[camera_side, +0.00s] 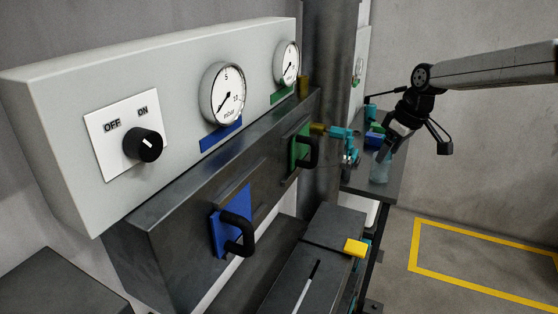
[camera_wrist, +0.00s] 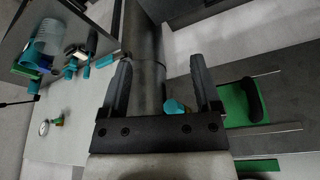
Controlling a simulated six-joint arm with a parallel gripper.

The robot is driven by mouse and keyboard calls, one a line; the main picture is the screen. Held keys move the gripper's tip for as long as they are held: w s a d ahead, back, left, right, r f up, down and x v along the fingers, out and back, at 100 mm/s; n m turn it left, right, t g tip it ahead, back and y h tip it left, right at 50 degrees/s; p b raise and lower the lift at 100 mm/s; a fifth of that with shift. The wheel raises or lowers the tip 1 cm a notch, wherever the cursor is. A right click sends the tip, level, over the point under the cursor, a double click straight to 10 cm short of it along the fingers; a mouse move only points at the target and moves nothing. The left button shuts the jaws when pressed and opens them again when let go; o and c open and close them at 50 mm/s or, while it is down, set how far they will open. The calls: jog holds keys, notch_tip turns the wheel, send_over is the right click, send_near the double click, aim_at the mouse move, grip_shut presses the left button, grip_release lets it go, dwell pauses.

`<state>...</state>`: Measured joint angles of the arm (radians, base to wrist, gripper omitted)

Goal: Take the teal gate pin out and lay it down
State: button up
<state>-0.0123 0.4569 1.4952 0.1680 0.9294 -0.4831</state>
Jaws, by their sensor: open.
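The teal gate pin shows as a short teal cylinder (camera_wrist: 173,106) in the wrist view, partly hidden by my gripper's palm. In the side view a teal piece (camera_side: 340,132) sits by a brass fitting (camera_side: 318,129) beside the green gate plate (camera_side: 299,148); I take it to be the pin, but its seating is too small to tell. My gripper (camera_wrist: 160,62) is open and empty in the wrist view. In the side view my gripper (camera_side: 388,148) is to the right of the hopper row, over the back bench, apart from the teal piece.
The green gate's black handle (camera_side: 307,152) and the blue gate's handle (camera_side: 238,235) stick out from the row. A clear beaker (camera_side: 380,168) stands on the back bench, with small teal and blue things near it. A yellow block (camera_side: 356,247) lies at the front bench.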

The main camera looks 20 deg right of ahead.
aim_at(345, 131)
jog(key=w+a+r+n+y, duration=0.1)
jog(key=w+a+r+n, duration=0.2)
jog(key=w+r, duration=0.5)
jog(key=shift+w+n+y, duration=0.3)
jog(key=shift+w+n, duration=0.1)
jog(key=shift+n, duration=0.2)
jog(key=shift+x, duration=3.85)
grip_shut()
